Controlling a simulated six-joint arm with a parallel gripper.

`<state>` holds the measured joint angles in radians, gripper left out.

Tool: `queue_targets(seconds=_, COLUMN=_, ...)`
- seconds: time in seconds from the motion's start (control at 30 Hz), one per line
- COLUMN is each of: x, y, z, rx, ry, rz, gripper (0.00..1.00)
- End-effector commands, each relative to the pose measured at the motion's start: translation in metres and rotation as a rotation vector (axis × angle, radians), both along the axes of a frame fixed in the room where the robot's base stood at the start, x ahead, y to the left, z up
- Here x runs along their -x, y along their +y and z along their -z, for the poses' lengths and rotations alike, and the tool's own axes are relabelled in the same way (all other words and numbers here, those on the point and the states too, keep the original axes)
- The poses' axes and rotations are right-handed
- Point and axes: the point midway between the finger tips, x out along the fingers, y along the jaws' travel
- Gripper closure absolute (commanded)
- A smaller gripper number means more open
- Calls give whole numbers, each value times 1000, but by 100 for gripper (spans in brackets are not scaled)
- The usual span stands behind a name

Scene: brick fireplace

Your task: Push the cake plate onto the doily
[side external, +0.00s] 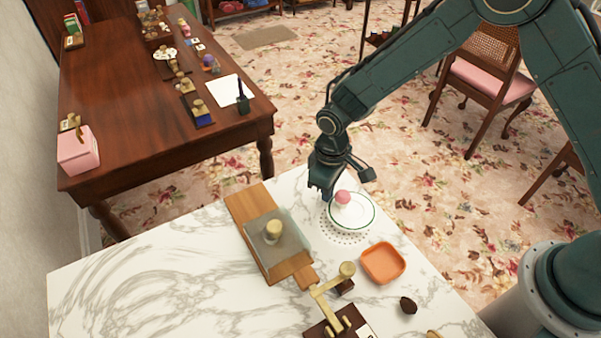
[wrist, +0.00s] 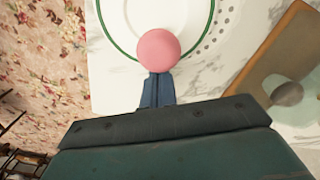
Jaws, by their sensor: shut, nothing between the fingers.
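The cake plate (side external: 367,217) is white with a green rim line and lies near the table's far edge. A round pink knob or ball (side external: 342,197) sits at its edge nearest my gripper. The white doily (side external: 345,238) lies partly under the plate; its dotted edge shows at the left and front, and the rest is hidden. My gripper (side external: 326,196) is shut and empty, low beside the pink ball. In the wrist view, the shut fingers (wrist: 157,82) point at the pink ball (wrist: 158,49), very close; I cannot tell if they touch. The dotted doily edge (wrist: 212,38) shows to the right of the plate.
A wooden board (side external: 245,205) with a glass slab and a brass weight lies left of the plate. An orange square dish (side external: 383,263) stands in front, near a brass device (side external: 340,318) and a small dark object (side external: 408,305). The marble table's left part is clear.

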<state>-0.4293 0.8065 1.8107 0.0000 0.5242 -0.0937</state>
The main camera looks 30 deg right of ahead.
Motion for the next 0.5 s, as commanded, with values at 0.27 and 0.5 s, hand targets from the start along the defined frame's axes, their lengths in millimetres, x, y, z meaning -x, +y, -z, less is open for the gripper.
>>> queue_targets(seconds=0.27, x=7, y=0, z=0, rx=0, ry=1, rz=0, gripper=100)
queue_targets(seconds=0.5, x=5, y=0, z=0, rx=0, ry=0, rz=0, gripper=100)
